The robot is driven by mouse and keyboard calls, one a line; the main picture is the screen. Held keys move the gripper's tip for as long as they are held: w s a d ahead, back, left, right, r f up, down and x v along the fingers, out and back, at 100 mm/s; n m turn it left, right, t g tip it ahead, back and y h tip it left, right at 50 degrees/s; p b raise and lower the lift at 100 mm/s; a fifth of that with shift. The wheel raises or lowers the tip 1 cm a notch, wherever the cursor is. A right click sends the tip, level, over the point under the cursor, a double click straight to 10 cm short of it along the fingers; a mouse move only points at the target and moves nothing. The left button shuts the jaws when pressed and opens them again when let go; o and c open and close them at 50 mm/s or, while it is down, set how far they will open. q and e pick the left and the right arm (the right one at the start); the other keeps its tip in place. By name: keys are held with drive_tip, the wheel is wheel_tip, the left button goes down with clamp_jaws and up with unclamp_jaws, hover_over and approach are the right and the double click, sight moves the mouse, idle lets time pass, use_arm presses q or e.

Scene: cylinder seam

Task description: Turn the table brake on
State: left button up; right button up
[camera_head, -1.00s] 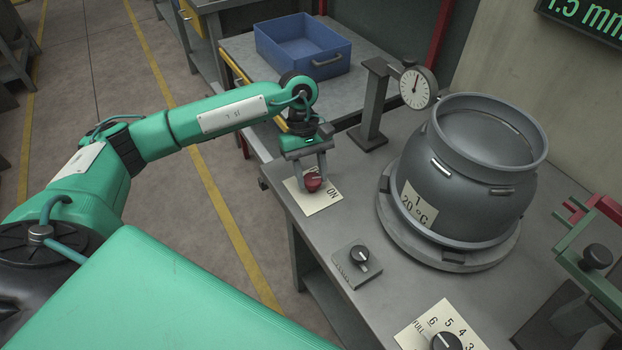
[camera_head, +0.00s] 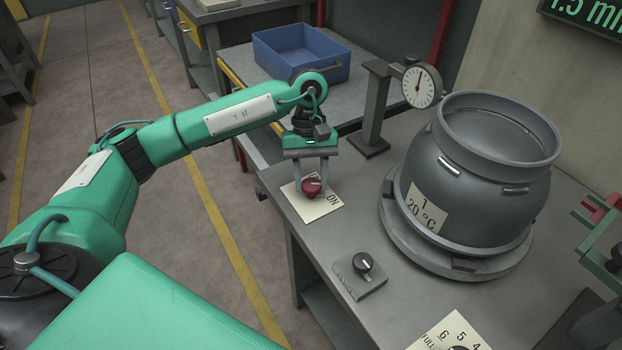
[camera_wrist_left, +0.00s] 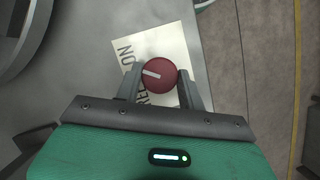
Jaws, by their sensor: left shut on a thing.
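In the left wrist view the knob (camera_wrist_left: 156,75) sits between the fingertips. Its white line points left, between the word ON and a partly hidden word starting REL. My right gripper is not in view.
A grey pot (camera_head: 480,185) stands on a round turntable (camera_head: 395,235), right of the knob. A dial gauge (camera_head: 421,87) on a post stands behind. A blue bin (camera_head: 300,52) is at the back.

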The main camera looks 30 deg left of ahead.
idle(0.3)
use_arm(q)
drive_tip(key=o, duration=1)
drive_tip(key=shift+c, duration=0.2)
drive_tip(key=shift+w+r, duration=0.1)
drive_tip(key=v, duration=1.3)
drive_tip(key=shift+r, duration=0.3)
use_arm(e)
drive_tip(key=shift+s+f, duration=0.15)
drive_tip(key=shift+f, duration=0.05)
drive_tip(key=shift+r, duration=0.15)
